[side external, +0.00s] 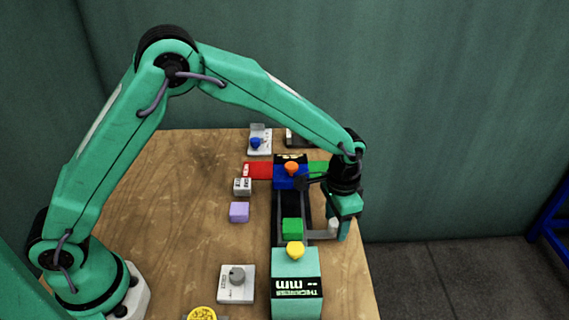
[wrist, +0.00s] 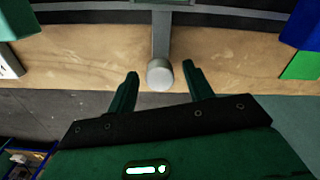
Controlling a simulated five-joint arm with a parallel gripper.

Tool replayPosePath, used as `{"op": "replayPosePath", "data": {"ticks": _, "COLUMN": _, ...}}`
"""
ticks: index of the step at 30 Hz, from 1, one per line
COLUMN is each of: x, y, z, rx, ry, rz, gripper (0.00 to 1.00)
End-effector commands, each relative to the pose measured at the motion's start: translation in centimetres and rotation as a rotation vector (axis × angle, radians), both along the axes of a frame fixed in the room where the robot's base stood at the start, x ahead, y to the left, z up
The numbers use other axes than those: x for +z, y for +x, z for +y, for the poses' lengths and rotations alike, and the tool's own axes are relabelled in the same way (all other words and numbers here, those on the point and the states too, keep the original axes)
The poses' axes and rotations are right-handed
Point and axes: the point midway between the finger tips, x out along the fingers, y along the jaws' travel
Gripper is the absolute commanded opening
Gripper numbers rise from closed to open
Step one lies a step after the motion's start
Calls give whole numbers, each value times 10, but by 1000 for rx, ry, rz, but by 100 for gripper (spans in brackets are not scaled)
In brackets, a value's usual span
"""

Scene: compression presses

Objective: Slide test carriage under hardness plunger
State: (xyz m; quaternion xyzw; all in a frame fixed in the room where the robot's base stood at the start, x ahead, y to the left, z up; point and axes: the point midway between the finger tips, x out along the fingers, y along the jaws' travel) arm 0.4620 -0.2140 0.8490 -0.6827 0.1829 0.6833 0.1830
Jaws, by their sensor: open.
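A green block (side external: 292,228) sits on dark rails (side external: 279,212), apparently the test carriage. A grey bar (side external: 318,235) runs from it to the right and ends in a pale knob (side external: 333,227). In the wrist view the bar (wrist: 161,35) ends in a round grey knob (wrist: 159,75). My gripper (wrist: 160,70) is open, with one finger on each side of the knob and gaps showing. It also shows in the side view (side external: 341,228) at the table's right edge. A blue housing (side external: 290,181) with an orange knob (side external: 291,168) stands at the far rail end; I cannot tell its plunger clearly.
A teal thickness box (side external: 296,285) with a yellow knob (side external: 295,250) stands at the near rail end. Red (side external: 257,170) and green (side external: 318,168) pads flank the blue housing. A purple block (side external: 239,212) and grey dial panel (side external: 236,284) lie left.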

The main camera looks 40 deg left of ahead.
Motion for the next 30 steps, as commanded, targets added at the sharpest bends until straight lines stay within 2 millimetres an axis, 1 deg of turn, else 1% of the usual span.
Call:
{"op": "replayPosePath", "data": {"ticks": 8, "x": -1, "y": 0, "z": 0, "rx": 0, "ry": 0, "rz": 0, "gripper": 52}}
{"op": "replayPosePath", "data": {"ticks": 11, "x": -1, "y": 0, "z": 0, "rx": 0, "ry": 0, "rz": -1, "gripper": 34}}
{"op": "replayPosePath", "data": {"ticks": 12, "x": -1, "y": 0, "z": 0, "rx": 0, "ry": 0, "rz": -1, "gripper": 26}}
{"op": "replayPosePath", "data": {"ticks": 16, "x": -1, "y": 0, "z": 0, "rx": 0, "ry": 0, "rz": -1, "gripper": 1}}
{"op": "replayPosePath", "data": {"ticks": 23, "x": -1, "y": 4, "z": 3, "rx": 1, "ry": -1, "rz": -2, "gripper": 0}}
{"op": "replayPosePath", "data": {"ticks": 26, "x": -1, "y": 13, "z": 11, "rx": 3, "ry": -1, "rz": -3, "gripper": 0}}
{"op": "replayPosePath", "data": {"ticks": 30, "x": -1, "y": 33, "z": 32, "rx": 6, "ry": -1, "rz": -3, "gripper": 0}}
